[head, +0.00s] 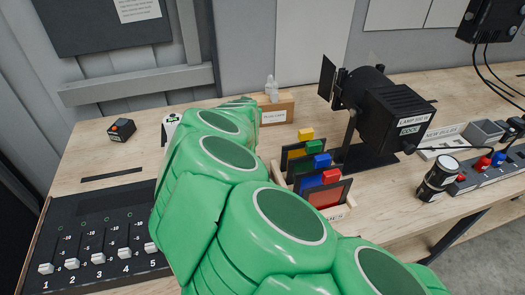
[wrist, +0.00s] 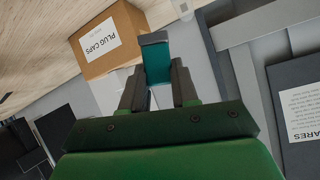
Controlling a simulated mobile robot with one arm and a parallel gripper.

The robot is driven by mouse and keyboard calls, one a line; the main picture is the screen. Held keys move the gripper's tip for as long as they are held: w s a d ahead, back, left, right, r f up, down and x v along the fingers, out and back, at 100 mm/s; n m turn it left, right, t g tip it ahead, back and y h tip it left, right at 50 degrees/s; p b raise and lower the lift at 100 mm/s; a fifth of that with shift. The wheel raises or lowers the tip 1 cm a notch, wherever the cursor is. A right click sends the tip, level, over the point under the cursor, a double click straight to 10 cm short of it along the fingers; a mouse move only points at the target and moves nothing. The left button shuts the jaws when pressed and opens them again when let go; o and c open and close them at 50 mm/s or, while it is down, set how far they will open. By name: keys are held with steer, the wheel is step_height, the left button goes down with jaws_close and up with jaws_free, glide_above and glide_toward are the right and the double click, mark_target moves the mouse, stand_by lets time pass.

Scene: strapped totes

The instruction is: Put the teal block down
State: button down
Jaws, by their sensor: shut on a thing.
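The teal block (wrist: 157,66) is between the two dark fingers of my gripper (wrist: 157,84) in the wrist view. My gripper is shut on it. Its far end looks grey and sticks out past the fingertips. A cardboard box labelled PLUG CAPS (wrist: 112,42) is beside the block in the wrist view, to its left. In the head view my green arm hides the gripper and the block. I cannot tell how high the block is above the wooden table (head: 95,150).
The cardboard box (head: 278,111) stands at the table's back, with pale bottle-like items by it. A black lamp (head: 390,108) and a rack of coloured filters (head: 318,178) stand right of my arm. A slider panel (head: 100,240) lies front left. Bare wood shows at the left.

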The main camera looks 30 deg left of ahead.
steer(key=shift+s+d+m+t+h, duration=0.6)
steer(key=shift+d+m+h, duration=2.3)
steer(key=shift+m+h, duration=1.95)
steer(key=shift+n+h, duration=0.65)
steer(key=shift+h, duration=0.1)
steer(key=f, duration=0.4)
steer(key=shift+s+d+f, duration=0.1)
steer(key=shift+s+f, duration=0.1)
steer(key=shift+f, duration=2.4)
steer(key=shift+f, duration=0.1)
steer(key=c, duration=0.8)
jaws_free()
steer(key=shift+c, duration=0.2)
